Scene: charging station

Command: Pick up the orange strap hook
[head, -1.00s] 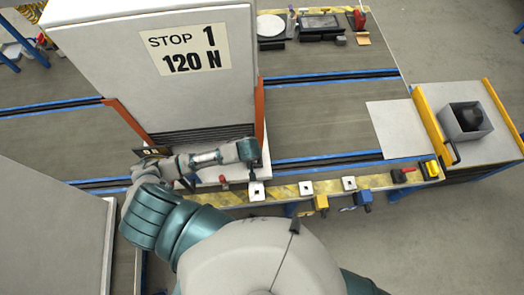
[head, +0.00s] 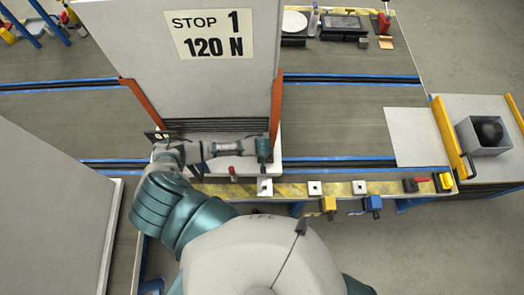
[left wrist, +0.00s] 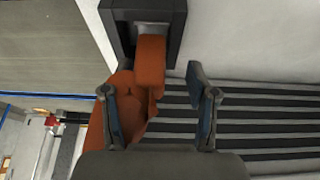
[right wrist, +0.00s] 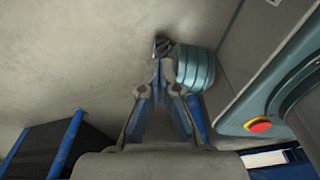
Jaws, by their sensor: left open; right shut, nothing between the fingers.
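The orange strap hook (left wrist: 151,62) hangs at a dark bracket (left wrist: 120,30) in the left wrist view, with the orange strap (left wrist: 125,95) beside it. My left gripper (left wrist: 150,82) is open, one finger on each side of the hook's picture; I cannot tell whether either finger touches it. In the head view my left wrist (head: 264,149) is at the lower end of the box's right orange strap (head: 276,105) and hides the hook. My right gripper (right wrist: 162,68) is shut and empty, seen only in the right wrist view.
The large white box (head: 130,45) stands on the table (head: 345,115). Switches and small blocks, including a yellow one (head: 327,204), line the table's front edge. A yellow-railed side table (head: 505,165) stands at right. A grey panel (head: 50,200) is at left.

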